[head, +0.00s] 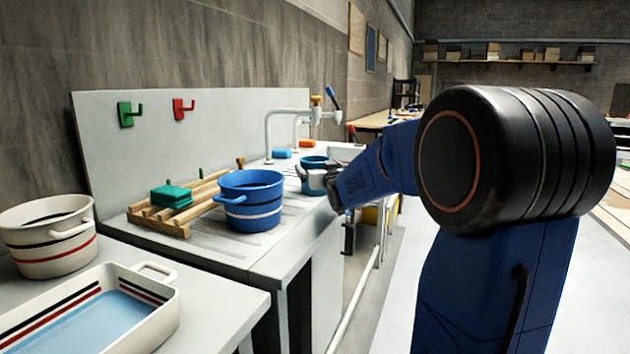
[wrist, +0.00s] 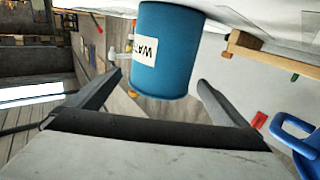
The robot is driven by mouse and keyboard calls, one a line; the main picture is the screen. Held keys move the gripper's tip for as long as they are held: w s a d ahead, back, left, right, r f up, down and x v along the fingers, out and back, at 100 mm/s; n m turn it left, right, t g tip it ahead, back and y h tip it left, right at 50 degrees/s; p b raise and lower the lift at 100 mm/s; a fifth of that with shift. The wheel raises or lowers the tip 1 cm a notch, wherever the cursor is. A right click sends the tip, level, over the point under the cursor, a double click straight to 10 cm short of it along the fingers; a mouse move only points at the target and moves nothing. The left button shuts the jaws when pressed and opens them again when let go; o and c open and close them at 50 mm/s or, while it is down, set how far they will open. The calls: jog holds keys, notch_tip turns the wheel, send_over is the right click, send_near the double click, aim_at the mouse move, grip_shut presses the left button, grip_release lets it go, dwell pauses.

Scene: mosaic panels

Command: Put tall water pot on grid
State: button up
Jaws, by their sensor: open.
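The tall water pot is a blue-teal cylinder with a white label reading "WAT"; it fills the upper middle of the wrist view (wrist: 172,50) and stands on the far counter in the head view (head: 314,161). My gripper (wrist: 159,80) is open, with one finger on either side of the pot's near end; I cannot tell whether they touch it. In the head view my gripper (head: 316,181) partly covers the pot. A slatted wooden grid (head: 150,213) lies on the counter to the left, carrying a green block (head: 171,195); its wooden edge also shows in the wrist view (wrist: 262,52).
A wide blue pot (head: 252,203) with a white stripe stands between the grid and my gripper. A white faucet (head: 285,113) rises behind the water pot. A cream pot (head: 48,238) and a cream tray (head: 150,310) sit at the near left. Orange and blue sponges lie near the faucet.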

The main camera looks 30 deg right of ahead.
aim_at(312, 160)
jog(key=shift+x, duration=4.05)
jog(key=shift+a, duration=0.1)
jog(key=shift+r, duration=0.1)
jog(key=c, duration=1.6)
